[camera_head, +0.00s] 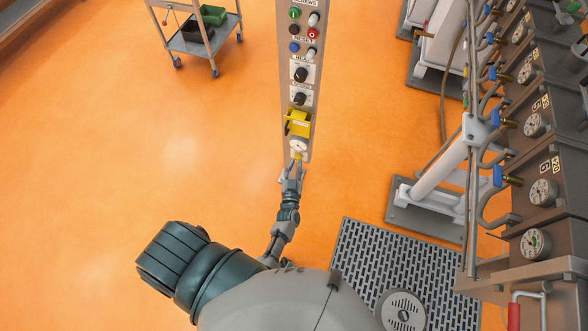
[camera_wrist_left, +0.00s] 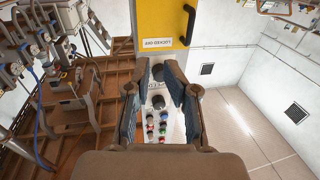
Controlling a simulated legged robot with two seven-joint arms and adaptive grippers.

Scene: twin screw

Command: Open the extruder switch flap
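The yellow extruder switch flap (camera_head: 298,122) is near the lower end of a grey control panel (camera_head: 284,60) in the head view, and looks closed. In the left wrist view the flap (camera_wrist_left: 165,22) fills the top middle, with a white "LOCKED OFF" label and a black handle (camera_wrist_left: 189,22) on its right edge. My left gripper (camera_head: 296,162) is at the panel's lower end, just below the flap and a round white dial (camera_head: 298,147). In the left wrist view its two fingers (camera_wrist_left: 160,70) are apart with nothing between them, below the flap. My right gripper is out of view.
Knobs and coloured buttons (camera_head: 301,45) line the panel above the flap. Machinery with gauges and pipes (camera_head: 535,125) stands along the right. A dark grating (camera_head: 375,255) lies at lower right. A trolley (camera_head: 195,40) is at the top left. The orange floor is clear on the left.

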